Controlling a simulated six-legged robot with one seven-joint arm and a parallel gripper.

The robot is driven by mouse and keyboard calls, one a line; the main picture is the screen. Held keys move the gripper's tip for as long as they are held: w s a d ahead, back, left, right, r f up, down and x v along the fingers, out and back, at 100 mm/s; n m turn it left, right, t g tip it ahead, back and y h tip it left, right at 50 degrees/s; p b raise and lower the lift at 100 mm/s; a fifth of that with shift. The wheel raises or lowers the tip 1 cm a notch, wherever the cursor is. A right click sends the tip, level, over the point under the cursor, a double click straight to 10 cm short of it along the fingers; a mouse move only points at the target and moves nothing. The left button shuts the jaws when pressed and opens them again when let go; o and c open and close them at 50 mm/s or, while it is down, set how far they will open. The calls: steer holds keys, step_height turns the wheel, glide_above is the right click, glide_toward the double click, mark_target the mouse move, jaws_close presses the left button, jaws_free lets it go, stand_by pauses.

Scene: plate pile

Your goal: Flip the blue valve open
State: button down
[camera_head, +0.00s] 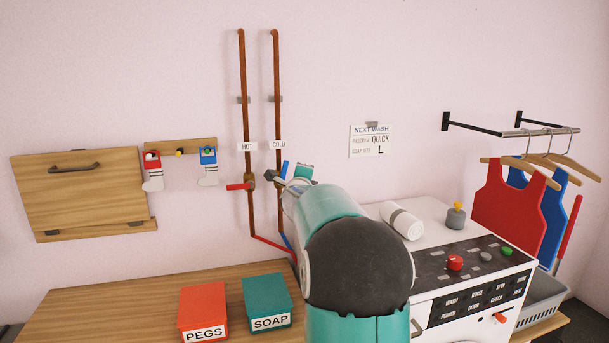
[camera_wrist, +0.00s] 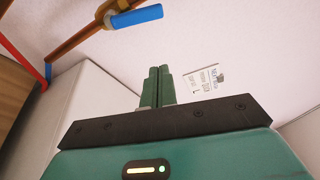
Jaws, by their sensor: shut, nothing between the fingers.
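The blue valve handle (camera_head: 285,168) is on the copper COLD pipe (camera_head: 277,110). In the head view it points up, nearly along the pipe with a slight tilt. In the wrist view the blue handle (camera_wrist: 136,17) sits at the top, at an angle to the pipe. My gripper (camera_wrist: 159,68) is shut and empty. Its fingers point toward the wall, below and right of the handle in the wrist view, apart from it in the picture. In the head view my gripper (camera_head: 304,171) is just right of the handle; my arm hides the lower pipe.
The HOT pipe (camera_head: 245,110) stands close on the left, with a red handle (camera_head: 239,186) set crosswise. Red PEGS (camera_head: 203,305) and green SOAP (camera_head: 267,295) boxes sit on the wooden counter (camera_head: 110,305).

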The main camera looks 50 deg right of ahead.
steer(key=shift+v, duration=1.05)
steer(key=shift+f, duration=0.1)
